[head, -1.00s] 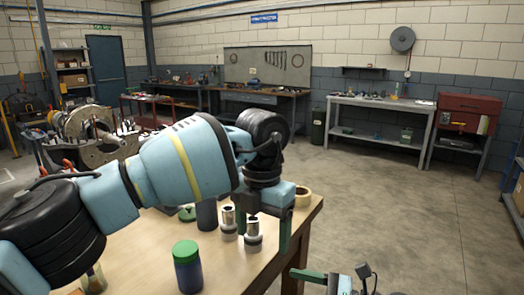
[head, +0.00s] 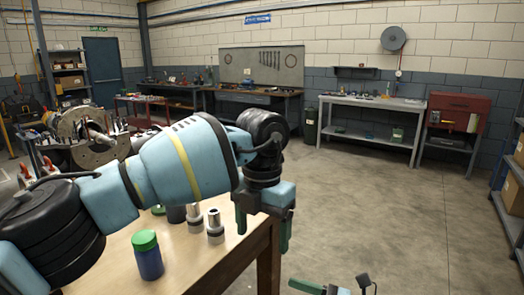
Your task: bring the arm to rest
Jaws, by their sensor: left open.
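My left gripper (head: 262,226) hangs at the end of my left arm, just beyond the right edge of the wooden table (head: 215,262). Its green-tipped fingers point down, apart, with nothing seen between them. The light blue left arm stretches across the picture from the left, bent over the table. A part that looks like my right gripper (head: 328,288) shows at the bottom edge, mostly cut off, low over the floor.
On the table are a blue jar with a green lid (head: 148,256) and two metal cylinders (head: 215,226). The arm hides some of the tabletop. Clear concrete floor (head: 390,215) lies right of the table. Blue shelving (head: 510,205) stands at the right edge.

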